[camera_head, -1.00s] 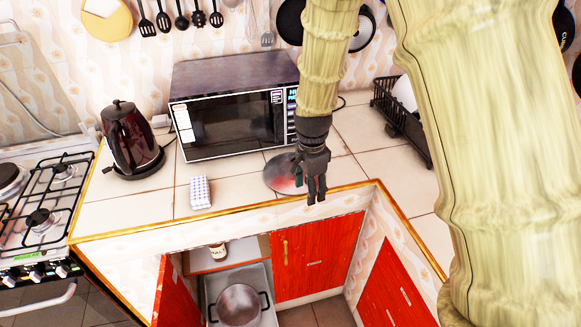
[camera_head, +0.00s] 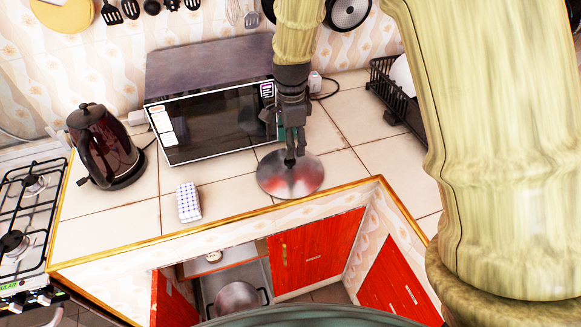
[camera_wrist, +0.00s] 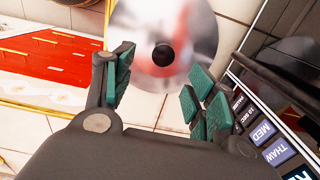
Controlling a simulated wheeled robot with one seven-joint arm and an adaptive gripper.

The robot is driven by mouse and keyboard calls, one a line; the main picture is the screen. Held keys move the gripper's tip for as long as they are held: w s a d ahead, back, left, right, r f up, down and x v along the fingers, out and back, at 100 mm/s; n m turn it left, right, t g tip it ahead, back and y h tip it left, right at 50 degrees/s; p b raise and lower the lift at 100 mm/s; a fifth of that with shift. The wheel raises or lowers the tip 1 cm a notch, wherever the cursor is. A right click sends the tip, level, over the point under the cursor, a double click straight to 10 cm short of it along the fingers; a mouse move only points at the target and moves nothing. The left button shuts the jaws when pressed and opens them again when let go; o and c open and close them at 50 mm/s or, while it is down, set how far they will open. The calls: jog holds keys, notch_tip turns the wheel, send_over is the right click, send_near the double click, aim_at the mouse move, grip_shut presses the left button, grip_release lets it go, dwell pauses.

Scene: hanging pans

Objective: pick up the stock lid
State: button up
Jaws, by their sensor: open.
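The stock lid (camera_head: 291,181) is a round, shiny metal disc lying on the tiled counter in front of the microwave's right end. In the wrist view the lid (camera_wrist: 190,62) shows at the top, with a round black knob (camera_wrist: 163,54) at its middle. My gripper (camera_head: 292,155) is over the far part of the lid, fingers pointing down and hiding part of it. In the wrist view my gripper (camera_wrist: 157,90) is open and empty, with green pads on both sides. The knob lies just beyond the fingertips, between their lines. I cannot tell the exact height above it.
The microwave (camera_head: 215,125) stands close behind and beside my gripper. A dark red kettle (camera_head: 104,148) and a patterned box (camera_head: 189,202) are to the left. A black dish rack (camera_head: 395,95) is at the right. The counter's front edge (camera_head: 225,227) is close to the lid.

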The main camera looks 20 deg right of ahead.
aim_at(290, 161)
jog(key=f, duration=0.2)
jog(key=shift+w+a+f, duration=0.3)
jog(key=shift+f, duration=0.05)
jog(key=shift+s+d+f+p, duration=0.1)
jog(key=shift+s+f+p, duration=0.1)
jog(key=shift+f+p, duration=0.2)
jog(key=shift+w+d+f+p, duration=0.1)
jog(key=shift+f+p, duration=0.4)
jog(key=shift+f, duration=0.7)
jog(key=shift+w+f+p, duration=0.1)
jog(key=shift+f+p, duration=0.35)
jog(key=shift+f, duration=0.7)
jog(key=shift+c, duration=0.4)
grip_shut()
jog(key=shift+r, duration=0.1)
